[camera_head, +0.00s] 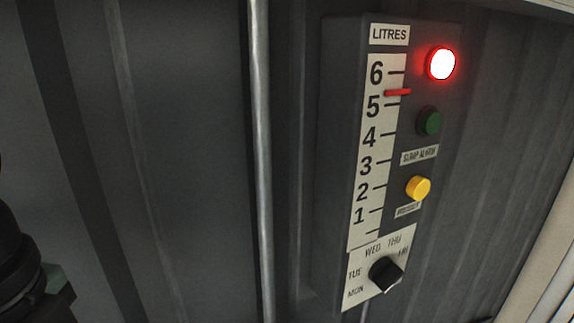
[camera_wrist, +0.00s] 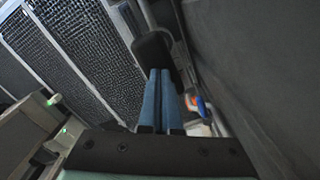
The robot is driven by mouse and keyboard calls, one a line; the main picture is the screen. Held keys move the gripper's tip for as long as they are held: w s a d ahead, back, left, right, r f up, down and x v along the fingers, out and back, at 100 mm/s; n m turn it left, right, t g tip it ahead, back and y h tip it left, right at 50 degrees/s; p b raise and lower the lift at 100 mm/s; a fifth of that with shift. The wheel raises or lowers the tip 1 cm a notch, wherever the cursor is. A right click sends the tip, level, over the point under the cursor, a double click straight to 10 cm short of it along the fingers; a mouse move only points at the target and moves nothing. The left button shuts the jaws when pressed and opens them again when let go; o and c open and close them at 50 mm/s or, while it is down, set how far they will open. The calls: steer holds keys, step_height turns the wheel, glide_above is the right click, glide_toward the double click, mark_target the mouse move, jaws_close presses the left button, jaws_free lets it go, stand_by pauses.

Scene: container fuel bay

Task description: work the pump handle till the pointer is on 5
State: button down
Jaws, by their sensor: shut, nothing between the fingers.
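The gauge (camera_head: 381,150) is a pale LITRES scale on a dark box, numbered 1 to 6. Its red pointer (camera_head: 397,92) is between 5 and 6, a little above the 5 mark. In the wrist view my gripper (camera_wrist: 161,74) is shut, its two blue fingers together and empty. A dark block on a grey bar, perhaps the pump handle's grip (camera_wrist: 152,50), is just beyond the fingertips. I cannot tell whether they touch it. The handle does not show in the head view.
The box carries a lit red lamp (camera_head: 441,64), a dark green lamp or button (camera_head: 429,122), a yellow button (camera_head: 418,188) and a black day knob (camera_head: 386,273). A metal pipe (camera_head: 262,160) runs upright left of it. A mesh panel (camera_wrist: 85,50) shows in the wrist view.

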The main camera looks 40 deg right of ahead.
step_height(320, 180, down, 11)
steer(key=b, duration=0.8)
steer(key=shift+s+r, duration=0.1)
steer(key=shift+r, duration=0.05)
step_height(320, 180, up, 13)
steer(key=p, duration=0.8)
steer(key=shift+f, duration=0.2)
steer(key=shift+f, duration=0.15)
